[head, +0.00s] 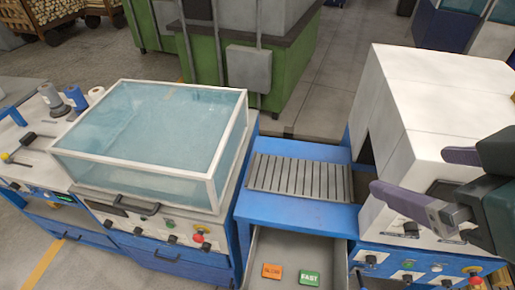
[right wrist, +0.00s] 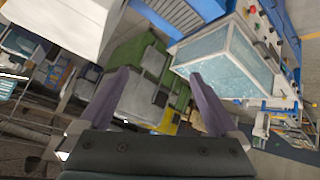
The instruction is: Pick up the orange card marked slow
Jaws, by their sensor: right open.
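The orange card (head: 271,271) lies flat at the bottom of the head view, on the grey floor of an open drawer (head: 300,248) below the roller section. Its lettering is small and seems to read slow. A green card (head: 309,278) marked fast lies just right of it. My right gripper (head: 418,178) is at the right of the head view, in front of the white machine housing, well above and to the right of the cards. It is open and empty; both fingers stand apart in the right wrist view (right wrist: 165,90). My left gripper is not in view.
A blue-framed roller section (head: 298,176) stands behind the drawer. A glass-covered machine (head: 150,140) is left of it, and a white housing (head: 415,120) is right. Knobs and red buttons line the front panels. A bench with tools (head: 30,130) is far left.

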